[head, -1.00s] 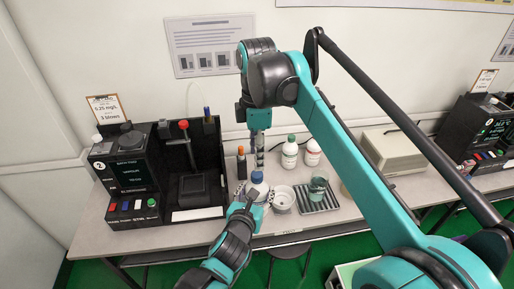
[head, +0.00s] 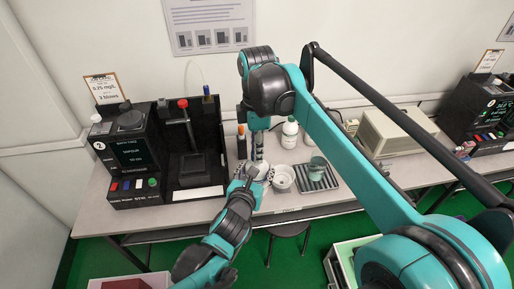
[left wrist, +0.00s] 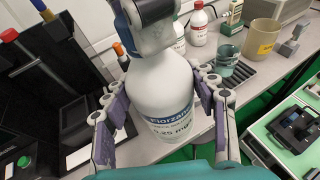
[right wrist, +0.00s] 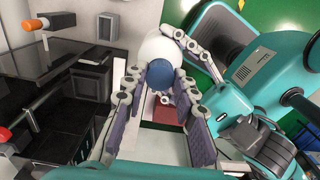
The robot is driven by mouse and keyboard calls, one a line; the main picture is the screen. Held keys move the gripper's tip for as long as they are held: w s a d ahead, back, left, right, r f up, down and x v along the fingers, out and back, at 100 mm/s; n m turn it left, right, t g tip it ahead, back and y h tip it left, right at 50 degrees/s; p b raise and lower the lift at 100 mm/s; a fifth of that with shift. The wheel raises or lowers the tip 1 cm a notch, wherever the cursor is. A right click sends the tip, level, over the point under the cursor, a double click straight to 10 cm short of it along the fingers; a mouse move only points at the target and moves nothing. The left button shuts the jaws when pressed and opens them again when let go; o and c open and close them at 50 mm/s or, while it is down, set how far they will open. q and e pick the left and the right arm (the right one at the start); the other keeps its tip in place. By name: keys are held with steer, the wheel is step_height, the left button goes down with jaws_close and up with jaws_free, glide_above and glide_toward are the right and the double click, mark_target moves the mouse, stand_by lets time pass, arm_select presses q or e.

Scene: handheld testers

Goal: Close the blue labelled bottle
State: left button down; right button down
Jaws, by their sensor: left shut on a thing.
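The white bottle (left wrist: 160,92) has a white and blue label and stands upright in the left wrist view. My left gripper (left wrist: 167,108) has its fingers on both sides of the bottle's body and is shut on it. In the head view the bottle (head: 260,168) is partly hidden by my arms. A blue cap (right wrist: 160,75) is between the fingers of my right gripper (right wrist: 164,80), over the bottle's top. Its fit on the neck is hidden, and I cannot tell whether the fingers press on it. My right gripper hides the bottle's top in the left wrist view.
A black tester (head: 132,150) stands left of the bottle. An orange-topped marker (head: 241,140) stands close by. Another white bottle (head: 289,133) stands behind.

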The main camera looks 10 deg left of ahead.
steer(key=m, duration=1)
steer(key=shift+m, duration=0.3)
steer(key=m, duration=0.4)
steer(key=shift+m, duration=0.4)
steer(key=m, duration=0.5)
steer(key=shift+m, duration=0.4)
steer(key=c, duration=1.2)
jaws_free()
steer(key=shift+r, duration=2.2)
steer(key=shift+c, duration=0.5)
